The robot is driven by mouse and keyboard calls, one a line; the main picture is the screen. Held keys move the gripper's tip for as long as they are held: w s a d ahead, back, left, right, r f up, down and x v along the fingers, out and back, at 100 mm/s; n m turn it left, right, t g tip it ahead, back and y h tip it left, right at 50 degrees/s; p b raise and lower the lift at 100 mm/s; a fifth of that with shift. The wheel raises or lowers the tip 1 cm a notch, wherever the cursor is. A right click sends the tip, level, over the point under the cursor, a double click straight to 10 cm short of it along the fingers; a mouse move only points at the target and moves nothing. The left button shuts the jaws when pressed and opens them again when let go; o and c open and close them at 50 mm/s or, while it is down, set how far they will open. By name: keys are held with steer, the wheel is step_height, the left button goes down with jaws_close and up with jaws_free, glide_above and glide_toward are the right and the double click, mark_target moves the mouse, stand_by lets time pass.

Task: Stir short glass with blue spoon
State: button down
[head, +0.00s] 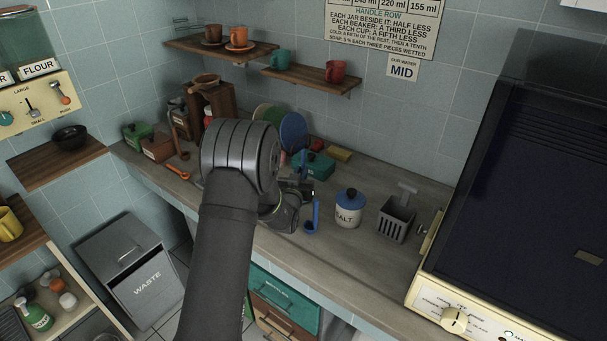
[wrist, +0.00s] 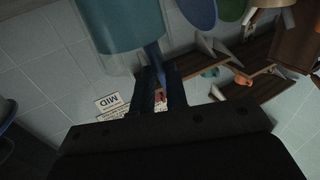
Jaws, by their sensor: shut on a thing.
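The blue spoon (head: 315,212) hangs steeply from my gripper (head: 307,188), its bowl low, above or at the counter near the salt jar. In the wrist view my gripper (wrist: 161,92) is shut on the blue spoon's handle (wrist: 153,58). A large rounded blue-teal see-through shape (wrist: 125,28) fills the upper left of the wrist view, beside or overlapping the spoon. I cannot tell whether it is the short glass. I cannot make out the short glass in the head view; my arm and wrist hide part of the counter.
A white salt jar with blue lid (head: 348,208) and a grey slotted holder (head: 396,219) stand right of the spoon. A teal box (head: 315,166) and blue plate (head: 294,132) are behind my gripper. An orange spoon (head: 178,172) lies left. The counter's front edge is close.

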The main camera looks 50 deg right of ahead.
steer(key=shift+s+r, duration=0.1)
steer(key=shift+s, duration=0.65)
steer(key=shift+w+d, duration=0.15)
steer(key=shift+d, duration=0.05)
steer(key=shift+w, duration=0.2)
steer(key=shift+w+d+r, duration=0.25)
steer(key=shift+d+r, duration=0.2)
steer(key=shift+r, duration=0.8)
steer(key=shift+w+d+r, duration=0.3)
steer(key=shift+d+r, duration=0.15)
steer(key=shift+r, duration=0.75)
steer(key=shift+w+d+r, duration=0.25)
steer(key=shift+d+r, duration=0.2)
steer(key=shift+r, duration=0.8)
